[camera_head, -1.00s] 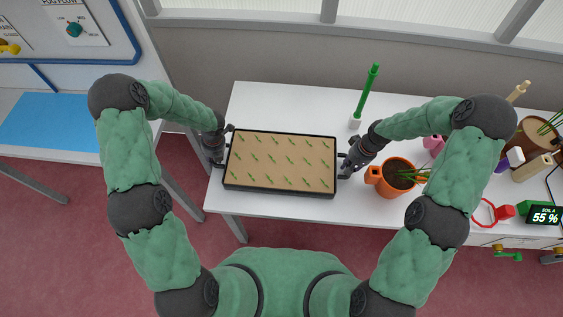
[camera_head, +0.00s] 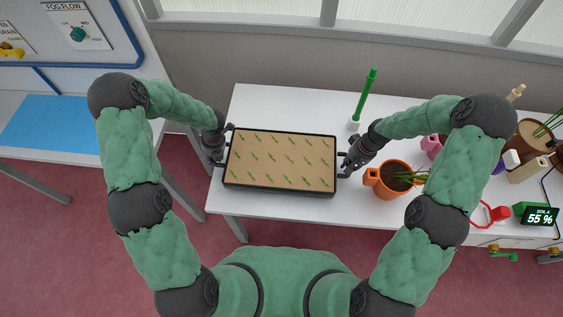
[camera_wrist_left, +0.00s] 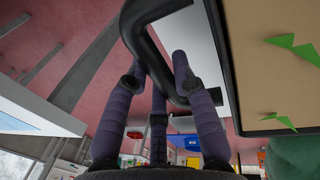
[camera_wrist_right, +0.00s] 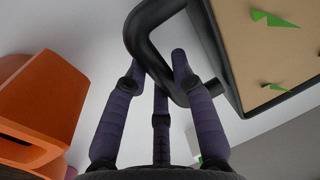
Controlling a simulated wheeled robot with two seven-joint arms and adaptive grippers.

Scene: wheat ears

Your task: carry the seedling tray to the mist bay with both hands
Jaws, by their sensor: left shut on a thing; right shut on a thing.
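The seedling tray (camera_head: 280,188) is a dark shallow tray with brown soil and rows of small green seedlings. In the head view it is over the left part of the white table, roughly level; any gap beneath it is hard to judge. My left gripper (camera_head: 223,145) is shut on the tray's left handle, a black loop also in the left wrist view (camera_wrist_left: 172,68). My right gripper (camera_head: 346,164) is shut on the right handle, which shows in the right wrist view (camera_wrist_right: 146,50). A bench with a blue mat (camera_head: 45,120) stands at the left under a FOG FLOW panel (camera_head: 78,30).
An orange pot (camera_head: 388,182) with a plant stands close to my right gripper. A green stick on a white base (camera_head: 354,124) stands behind it. Several items and a 55 % display (camera_head: 541,216) crowd the right. A gap separates the white table (camera_head: 290,107) from the left bench.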

